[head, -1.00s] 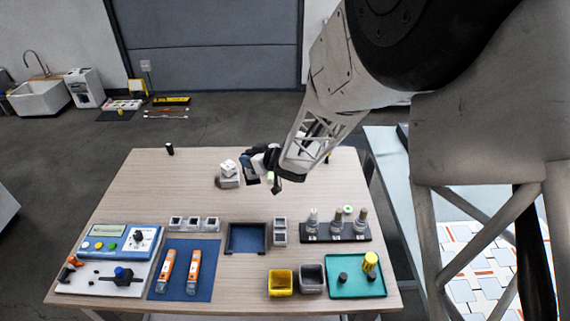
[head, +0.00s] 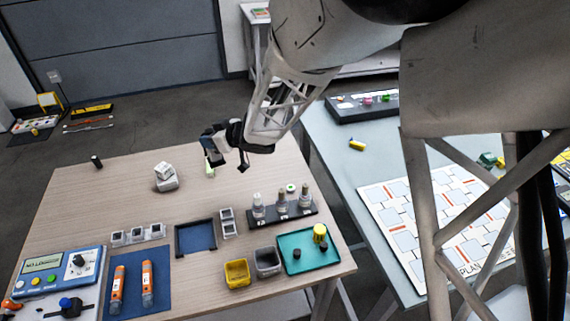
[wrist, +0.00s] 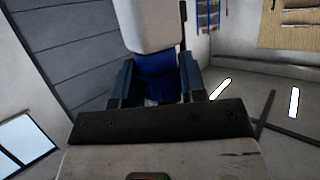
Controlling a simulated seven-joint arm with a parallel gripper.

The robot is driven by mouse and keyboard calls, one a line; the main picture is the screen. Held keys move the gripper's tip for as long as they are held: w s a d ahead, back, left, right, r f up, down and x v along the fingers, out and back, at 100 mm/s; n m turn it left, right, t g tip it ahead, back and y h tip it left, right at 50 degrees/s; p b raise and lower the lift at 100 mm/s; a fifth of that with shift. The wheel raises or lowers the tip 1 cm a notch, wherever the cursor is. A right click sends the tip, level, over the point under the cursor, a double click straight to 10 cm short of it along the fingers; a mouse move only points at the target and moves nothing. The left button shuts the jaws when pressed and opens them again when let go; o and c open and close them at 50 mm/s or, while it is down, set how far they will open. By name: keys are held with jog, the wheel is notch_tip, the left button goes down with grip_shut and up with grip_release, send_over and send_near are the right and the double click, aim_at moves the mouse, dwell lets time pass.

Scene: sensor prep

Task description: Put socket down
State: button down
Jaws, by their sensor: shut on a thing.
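My gripper (head: 214,160) is above the back right part of the wooden table in the head view. In the wrist view its two dark blue fingers (wrist: 158,82) are shut on a blue and white piece, the socket (wrist: 157,66). The socket's lower end is hidden between the fingers. In the head view the held piece is small and partly covered by the gripper, and its exact shape cannot be told. It appears clear of the table.
A white block on a grey base (head: 166,184) stands left of my gripper. A dark rack of bottles (head: 270,220), a blue tray (head: 196,237), a yellow bin (head: 237,273) and a teal tray (head: 297,264) stand nearer the front. The wooden table (head: 120,195) has free room at left.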

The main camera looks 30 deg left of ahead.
jog(key=w+d+m+t, duration=0.1)
jog(key=w+d, duration=0.5)
jog(key=d, duration=0.5)
jog(key=w+d+m+t, duration=0.1)
jog(key=w+d, duration=0.5)
jog(key=d, duration=0.5)
notch_tip(320, 180, down, 10)
jog(key=shift+s, duration=0.3)
jog(key=shift+w+a+r, duration=0.1)
jog(key=shift+w+a, duration=0.05)
jog(key=w+a+f, duration=0.1)
jog(key=w+a, duration=0.9)
jog(key=w, duration=0.2)
jog(key=shift+a+f, duration=0.15)
jog(key=shift+f, duration=0.1)
jog(key=shift+f, duration=1.7)
